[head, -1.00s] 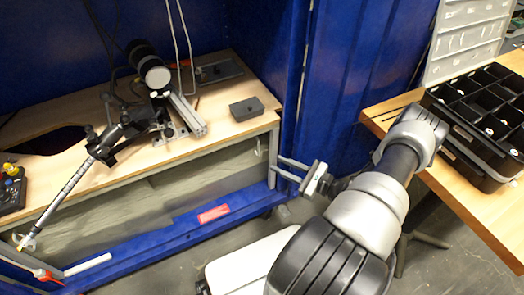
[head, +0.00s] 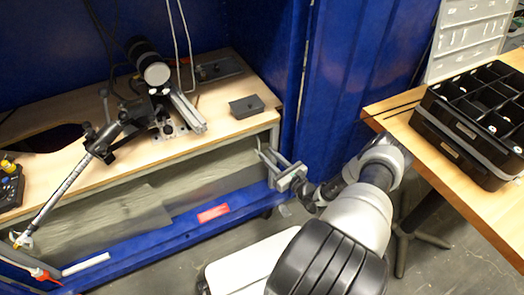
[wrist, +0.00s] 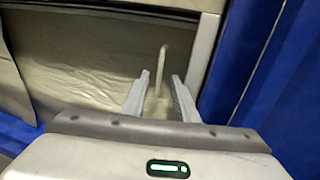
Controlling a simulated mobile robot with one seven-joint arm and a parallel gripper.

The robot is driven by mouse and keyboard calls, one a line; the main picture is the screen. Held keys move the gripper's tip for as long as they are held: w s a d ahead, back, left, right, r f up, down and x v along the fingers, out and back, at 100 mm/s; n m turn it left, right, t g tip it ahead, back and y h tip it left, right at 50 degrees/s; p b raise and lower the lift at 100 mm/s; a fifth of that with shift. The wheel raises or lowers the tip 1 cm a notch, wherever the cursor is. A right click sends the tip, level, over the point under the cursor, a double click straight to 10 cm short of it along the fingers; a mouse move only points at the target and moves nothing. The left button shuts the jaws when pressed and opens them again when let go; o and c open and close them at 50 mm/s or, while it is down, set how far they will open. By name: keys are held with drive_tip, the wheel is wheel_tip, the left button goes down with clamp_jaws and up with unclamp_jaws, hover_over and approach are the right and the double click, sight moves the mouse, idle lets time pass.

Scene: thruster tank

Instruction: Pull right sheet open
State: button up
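The right sheet (head: 215,170) is a grey-beige panel under the wooden bench top, overlapping another sheet (head: 110,212) to its left. In the wrist view the right sheet (wrist: 85,60) fills the upper middle. A small pale upright handle (wrist: 163,58) stands near its right end. My gripper (head: 266,160) is at the sheet's right end, beside the frame post. In the wrist view my gripper (wrist: 160,82) is open, with the handle lined up between and just beyond its fingertips. I cannot tell whether they touch it.
The bench top (head: 75,170) above carries a camera-like cylinder (head: 150,62), a jointed rod and a small dark box (head: 246,106). A blue lower rail (head: 170,232) and blue wall (head: 345,80) border the opening. A wooden table (head: 450,200) with black bins (head: 470,135) stands at right.

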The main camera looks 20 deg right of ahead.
drive_tip(key=shift+b+x, duration=0.3)
drive_tip(key=shift+x, duration=2.05)
clamp_jaws()
